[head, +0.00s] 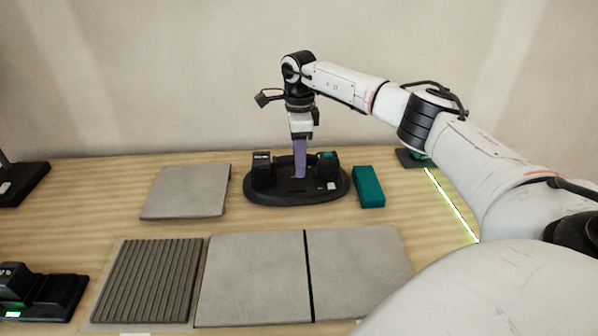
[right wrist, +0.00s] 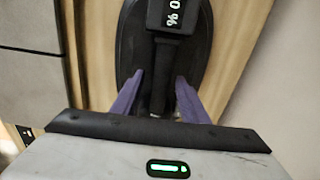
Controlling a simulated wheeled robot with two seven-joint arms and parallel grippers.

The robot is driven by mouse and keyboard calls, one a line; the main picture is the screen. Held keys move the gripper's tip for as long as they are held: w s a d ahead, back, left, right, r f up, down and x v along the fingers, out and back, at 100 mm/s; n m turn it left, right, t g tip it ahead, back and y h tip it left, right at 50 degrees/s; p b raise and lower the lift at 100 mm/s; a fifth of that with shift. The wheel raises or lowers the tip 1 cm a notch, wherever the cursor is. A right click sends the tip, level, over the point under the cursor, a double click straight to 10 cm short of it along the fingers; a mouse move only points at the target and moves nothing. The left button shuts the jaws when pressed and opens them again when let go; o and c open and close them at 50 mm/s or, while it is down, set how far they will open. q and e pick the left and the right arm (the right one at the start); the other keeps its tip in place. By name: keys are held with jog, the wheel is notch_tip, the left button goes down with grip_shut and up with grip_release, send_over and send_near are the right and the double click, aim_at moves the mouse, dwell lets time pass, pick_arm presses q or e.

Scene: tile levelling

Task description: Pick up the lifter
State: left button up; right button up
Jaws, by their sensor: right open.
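The lifter (head: 263,170) is a black tool with two blocks joined by a bar-shaped handle. It sits on a black oval stand (head: 300,198) at the back middle of the table. My right gripper (head: 299,174) points down at its middle, with purple fingers around the handle area. In the right wrist view, the open fingers (right wrist: 159,82) stand on either side of the black handle (right wrist: 158,92), with gaps showing. One lifter block with a small display (right wrist: 172,18) shows beyond them. The far finger is partly hidden in the head view. My left gripper is not in view.
A loose grey tile (head: 186,191) lies left of the stand, a green block (head: 368,187) right of it. In front lie a ribbed panel (head: 148,280) and two grey tiles (head: 255,278) with a dark gap. A black device (head: 50,292) stands front left. A bright green line (head: 450,203) runs at right.

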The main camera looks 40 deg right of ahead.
grip_shut()
jog(key=shift+w+r, duration=0.1)
